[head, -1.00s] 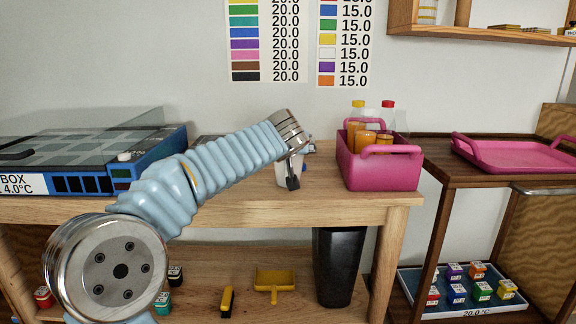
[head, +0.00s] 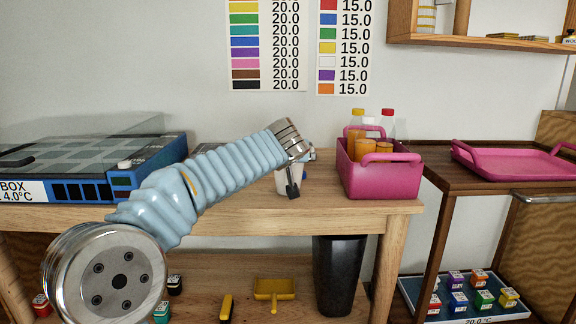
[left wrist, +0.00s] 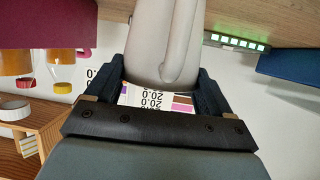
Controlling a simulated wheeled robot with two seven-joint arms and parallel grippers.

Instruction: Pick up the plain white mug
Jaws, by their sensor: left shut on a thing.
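The plain white mug (head: 283,185) is at the back of the wooden workbench, mostly hidden behind my left gripper (head: 292,188) in the head view. In the left wrist view the mug (left wrist: 165,35) looks pale grey and upside down, with its handle facing the camera. The two dark fingers of my left gripper (left wrist: 163,72) are on either side of it and shut on it. I cannot tell whether the mug's base touches the bench. My right gripper is not in view.
A pink caddy (head: 382,182) with bottles stands right of the mug. A blue cooling box (head: 150,170) is to the left on the bench (head: 240,206). A black bin (head: 338,270) stands below. A pink tray (head: 510,162) lies on the right-hand table.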

